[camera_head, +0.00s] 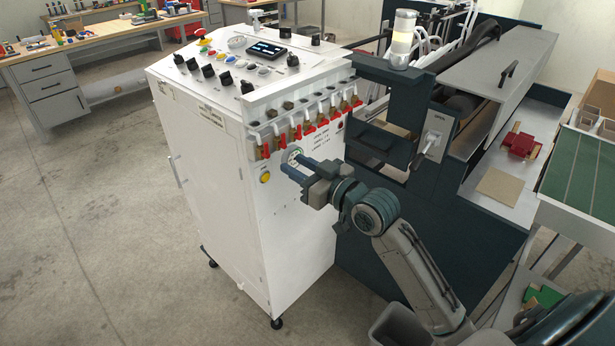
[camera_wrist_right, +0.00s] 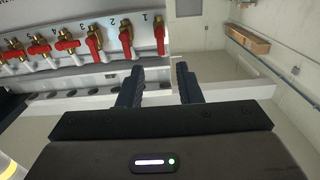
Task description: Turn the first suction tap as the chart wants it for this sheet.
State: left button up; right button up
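A row of suction taps with red handles runs along the top front edge of the white cabinet (camera_head: 215,160). In the right wrist view, the first tap (camera_wrist_right: 159,35), beside the number 1, has its handle lengthwise, up and down in the picture. My right gripper (camera_head: 289,169) is just below the row near its left end in the head view. In the wrist view its two fingers (camera_wrist_right: 158,80) are apart with nothing between them, and the first tap is ahead of them, untouched. Small print under the taps is unreadable. My left gripper is out of view.
Other taps stand close beside the first; the fourth tap's handle (camera_wrist_right: 67,45) lies sideways. A yellow button (camera_head: 265,177) is below the row. A control panel (camera_head: 265,50) tops the cabinet. A brown sheet (camera_head: 497,186) and red block (camera_head: 520,145) lie at right.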

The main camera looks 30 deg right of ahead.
jog(key=shift+v, duration=1.4)
